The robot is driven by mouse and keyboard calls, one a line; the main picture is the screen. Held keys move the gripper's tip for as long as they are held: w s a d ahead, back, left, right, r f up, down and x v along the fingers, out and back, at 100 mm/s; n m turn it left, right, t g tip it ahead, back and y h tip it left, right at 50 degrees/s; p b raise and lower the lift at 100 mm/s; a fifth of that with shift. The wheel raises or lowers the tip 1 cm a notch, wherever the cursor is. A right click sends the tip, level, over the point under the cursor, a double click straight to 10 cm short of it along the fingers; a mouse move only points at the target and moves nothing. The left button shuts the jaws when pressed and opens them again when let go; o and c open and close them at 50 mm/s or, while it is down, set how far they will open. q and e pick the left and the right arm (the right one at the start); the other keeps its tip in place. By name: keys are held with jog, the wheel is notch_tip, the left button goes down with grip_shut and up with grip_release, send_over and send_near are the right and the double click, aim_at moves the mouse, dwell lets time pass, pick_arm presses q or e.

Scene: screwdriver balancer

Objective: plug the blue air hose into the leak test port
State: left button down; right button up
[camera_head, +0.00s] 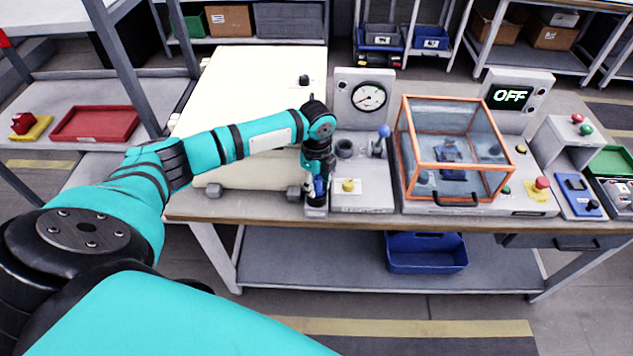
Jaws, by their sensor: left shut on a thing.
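My left gripper (317,190) points down at the front edge of the workbench, just left of the gauge station. It is shut on a small blue piece, which looks like the end of the blue air hose (319,186); the fingers hide most of it. The gauge station (375,197) has a round dial, a dark ring-shaped fitting (344,148), a blue-knobbed lever (383,132) and a yellow fitting (347,186) near its front. I cannot tell for sure which fitting is the leak test port. My right gripper is not in view.
An orange-framed clear box (455,150) stands right of the gauge station, with an "OFF" display (510,96) behind it. A large cream cabinet (255,80) lies behind my left forearm. Button boxes (577,150) stand at the far right. A blue bin (426,253) sits on the lower shelf.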

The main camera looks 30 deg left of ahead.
aim_at(317, 179)
pick_arm(q)
jog(key=shift+f, duration=0.25)
jog(key=c, duration=0.9)
grip_release()
notch_tip(317, 179, up, 12)
jog(key=shift+r, duration=0.1)
